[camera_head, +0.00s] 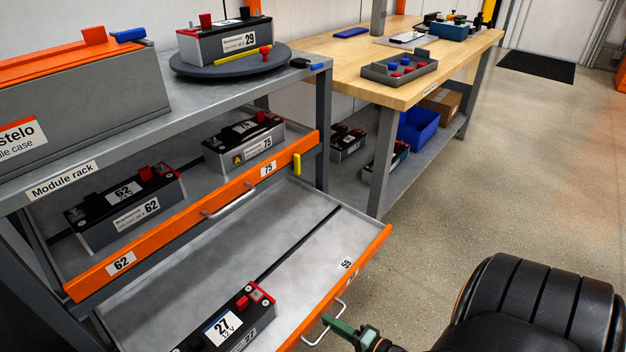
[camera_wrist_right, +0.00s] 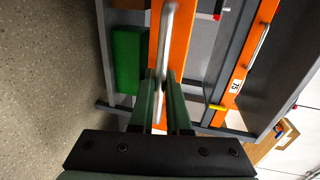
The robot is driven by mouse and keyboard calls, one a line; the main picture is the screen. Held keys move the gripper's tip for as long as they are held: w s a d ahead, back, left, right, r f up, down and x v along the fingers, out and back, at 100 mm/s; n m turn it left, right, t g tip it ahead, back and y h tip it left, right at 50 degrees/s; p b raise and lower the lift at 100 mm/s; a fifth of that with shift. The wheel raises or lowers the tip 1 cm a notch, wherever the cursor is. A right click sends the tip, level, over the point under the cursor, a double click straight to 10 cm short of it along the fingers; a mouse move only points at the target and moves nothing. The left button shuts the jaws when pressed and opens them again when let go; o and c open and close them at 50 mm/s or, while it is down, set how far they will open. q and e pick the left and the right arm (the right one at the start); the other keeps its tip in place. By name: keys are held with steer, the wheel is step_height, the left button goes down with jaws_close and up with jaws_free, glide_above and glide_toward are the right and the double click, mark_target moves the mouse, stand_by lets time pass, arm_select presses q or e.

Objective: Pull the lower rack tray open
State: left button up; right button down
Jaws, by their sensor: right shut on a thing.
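The lower rack tray (camera_head: 300,215) is slid out well past the tray above it. Its orange front (camera_head: 371,248) carries a 59 label and also shows in the wrist view (camera_wrist_right: 181,45). A battery labelled 27 (camera_head: 226,327) lies in its near part. My right gripper (camera_head: 334,321) is at the metal handle (camera_head: 339,310) on that front. In the wrist view the gripper (camera_wrist_right: 163,75) is shut on the handle (camera_wrist_right: 166,40), its green fingers on either side of the bar. My left gripper is not in view.
The upper tray (camera_head: 205,218) sits further in, with batteries 62 (camera_head: 128,208) and 75 (camera_head: 245,142). A yellow piece (camera_head: 297,164) is at its front's right end. A wooden bench (camera_head: 345,66) stands behind. Open floor (camera_head: 440,200) lies right of the rack.

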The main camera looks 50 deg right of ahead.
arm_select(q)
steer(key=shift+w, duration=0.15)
arm_select(e)
steer(key=v, duration=0.4)
steer(key=shift+s+f, duration=0.1)
steer(key=shift+f, duration=0.3)
steer(key=shift+a, duration=0.1)
steer(key=c, duration=0.9)
jaws_free()
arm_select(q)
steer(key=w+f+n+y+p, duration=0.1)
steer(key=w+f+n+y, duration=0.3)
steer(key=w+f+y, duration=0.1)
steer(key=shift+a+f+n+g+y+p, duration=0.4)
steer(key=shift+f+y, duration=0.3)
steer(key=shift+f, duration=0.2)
arm_select(e)
steer(key=v, duration=1.2)
steer(key=shift+s, duration=0.25)
